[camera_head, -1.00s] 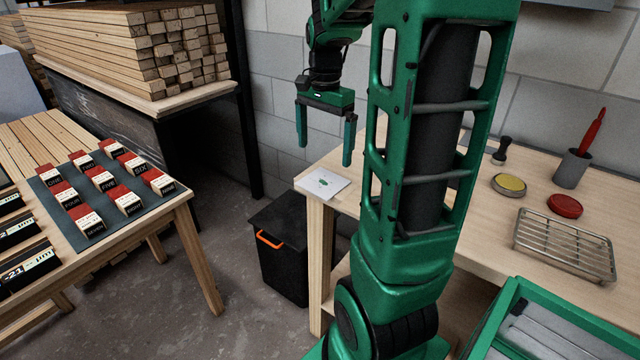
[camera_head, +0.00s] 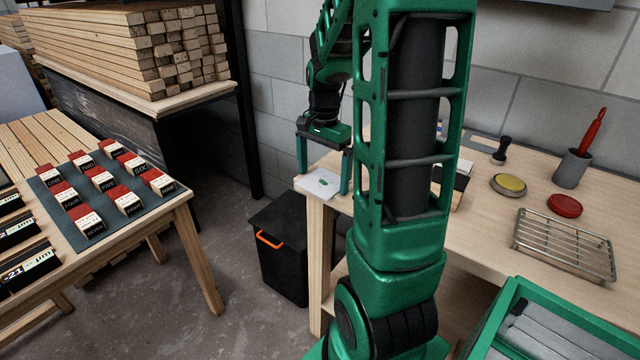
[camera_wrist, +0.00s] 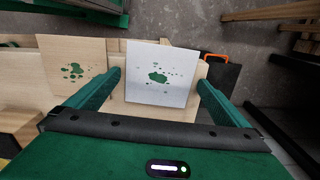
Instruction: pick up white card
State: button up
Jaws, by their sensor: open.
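The white card (camera_head: 317,184), with a green splatter on it, lies flat at the left end of the wooden workbench (camera_head: 480,222). In the wrist view the white card (camera_wrist: 160,76) is between my fingers and slightly beyond them, its edge over the bench end. My gripper (camera_head: 324,180) is open and empty, its two green fingers on either side of the card. In the wrist view my gripper (camera_wrist: 160,80) also spans the card's width. I cannot tell whether the fingertips touch the card or bench.
A black bin (camera_head: 279,246) with an orange handle stands below the bench's left end. A yellow-topped tin (camera_head: 508,184), red tin (camera_head: 565,205) and wire rack (camera_head: 566,246) sit farther right.

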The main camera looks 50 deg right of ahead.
jog(key=c, duration=0.9)
